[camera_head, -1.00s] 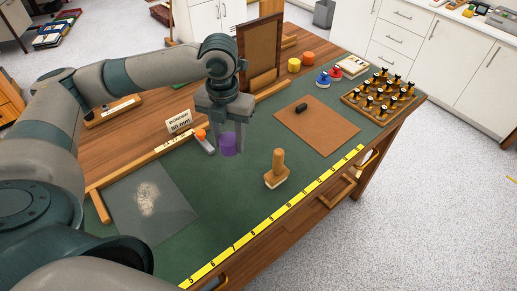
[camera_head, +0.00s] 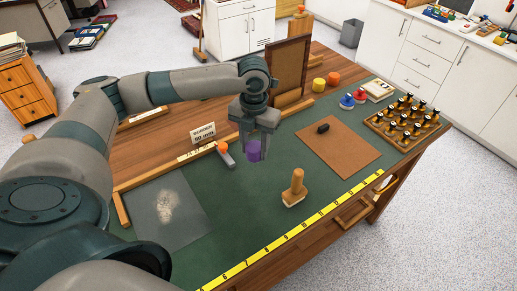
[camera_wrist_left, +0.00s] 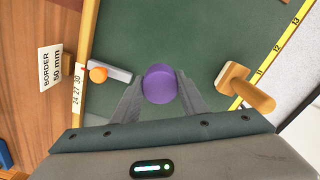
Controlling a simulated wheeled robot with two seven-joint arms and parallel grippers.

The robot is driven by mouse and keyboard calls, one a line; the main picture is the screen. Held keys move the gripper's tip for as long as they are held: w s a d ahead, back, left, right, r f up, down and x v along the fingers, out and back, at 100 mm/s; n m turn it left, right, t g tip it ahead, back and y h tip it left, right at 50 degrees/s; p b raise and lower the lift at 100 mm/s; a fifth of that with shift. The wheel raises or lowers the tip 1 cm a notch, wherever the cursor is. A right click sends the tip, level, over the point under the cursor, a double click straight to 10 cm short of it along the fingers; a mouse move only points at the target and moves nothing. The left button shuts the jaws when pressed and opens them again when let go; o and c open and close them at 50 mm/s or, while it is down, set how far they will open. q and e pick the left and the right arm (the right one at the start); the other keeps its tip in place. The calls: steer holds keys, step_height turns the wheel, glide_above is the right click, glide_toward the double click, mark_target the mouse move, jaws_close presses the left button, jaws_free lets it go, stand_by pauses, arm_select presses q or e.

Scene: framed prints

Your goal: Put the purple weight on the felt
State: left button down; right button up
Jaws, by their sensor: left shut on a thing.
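The purple weight (camera_head: 254,150) is a short cylinder held between the fingers of my left gripper (camera_head: 255,152). In the left wrist view the weight (camera_wrist_left: 159,84) sits between the two fingertips (camera_wrist_left: 160,92). It appears to be a little above the green mat (camera_head: 248,205); the exact gap is hard to tell. A brown square sheet (camera_head: 345,155) with a dark block (camera_head: 323,128) lies to the right, and a grey sheet (camera_head: 150,225) with a pale dusty patch lies to the left. I cannot tell for certain which surface is the felt. My right gripper is out of view.
A wooden-handled tool (camera_head: 295,189) stands right of the weight. An orange-tipped tool (camera_head: 225,153) lies to its left. An upright frame (camera_head: 290,70) stands behind. Yellow (camera_head: 319,85) and orange (camera_head: 333,78) cylinders and a rack of knobs (camera_head: 405,120) are farther right.

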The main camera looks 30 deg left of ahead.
arm_select(q)
steer(key=w+f, duration=0.1)
steer(key=w+a+f, duration=0.1)
steer(key=w, duration=0.1)
steer(key=w+a+f+p, duration=0.1)
steer(key=w, duration=0.1)
steer(key=shift+a+f, duration=0.1)
steer(key=shift+a, duration=0.05)
steer(key=shift+f+p, duration=0.9)
steer(key=shift+f, duration=1.1)
steer(key=shift+f, duration=0.1)
steer(key=c, duration=1.1)
jaws_free()
